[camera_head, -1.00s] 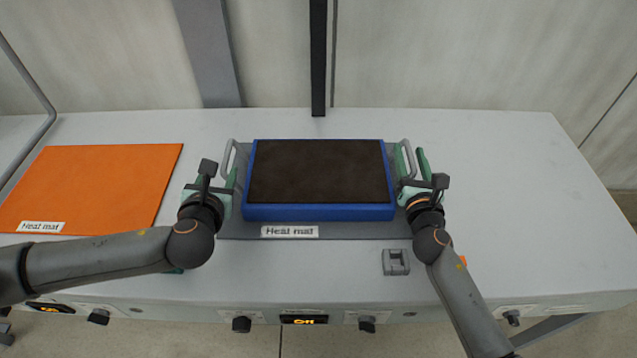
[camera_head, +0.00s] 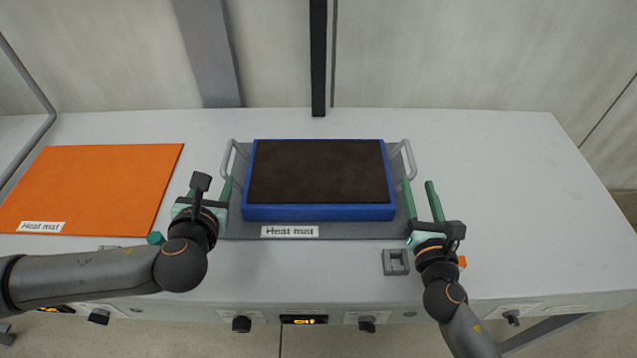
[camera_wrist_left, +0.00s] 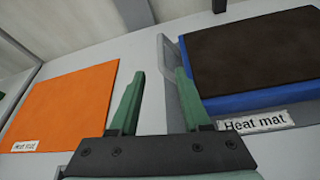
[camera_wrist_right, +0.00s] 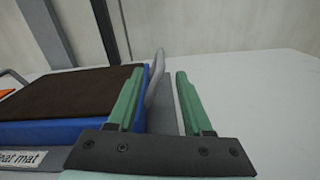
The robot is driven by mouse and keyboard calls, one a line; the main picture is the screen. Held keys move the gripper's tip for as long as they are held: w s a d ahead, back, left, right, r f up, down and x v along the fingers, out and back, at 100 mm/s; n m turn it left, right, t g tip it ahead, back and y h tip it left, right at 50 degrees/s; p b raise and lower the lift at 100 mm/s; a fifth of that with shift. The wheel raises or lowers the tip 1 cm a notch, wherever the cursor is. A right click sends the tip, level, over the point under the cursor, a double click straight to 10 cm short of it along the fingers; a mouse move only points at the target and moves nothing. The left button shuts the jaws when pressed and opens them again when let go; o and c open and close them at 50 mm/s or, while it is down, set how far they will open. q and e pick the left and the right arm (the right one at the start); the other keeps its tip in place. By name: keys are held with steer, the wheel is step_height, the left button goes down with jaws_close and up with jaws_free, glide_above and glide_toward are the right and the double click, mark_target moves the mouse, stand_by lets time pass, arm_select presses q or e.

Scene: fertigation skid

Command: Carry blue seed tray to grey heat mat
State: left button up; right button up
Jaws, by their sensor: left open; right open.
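The blue seed tray (camera_head: 320,212), filled with dark soil, sits flat on the grey heat mat (camera_head: 380,230) in the head view. It has a grey loop handle on its left (camera_head: 228,160) and on its right (camera_head: 409,158). My left gripper (camera_head: 208,185) is open and empty, near the tray's front left, apart from the handle. My right gripper (camera_head: 421,188) is open and empty, in front of the right handle. The right wrist view shows the tray's blue side (camera_wrist_right: 70,129) left of the open fingers. The left wrist view shows the left handle (camera_wrist_left: 170,55) beyond the fingers.
An orange heat mat (camera_head: 95,185) lies bare on the bench at the left. A small grey block (camera_head: 396,262) lies near the bench's front edge. The bench (camera_head: 520,190) is clear at the right. A dark post (camera_head: 318,60) stands behind the tray.

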steer(key=shift+s, duration=1.35)
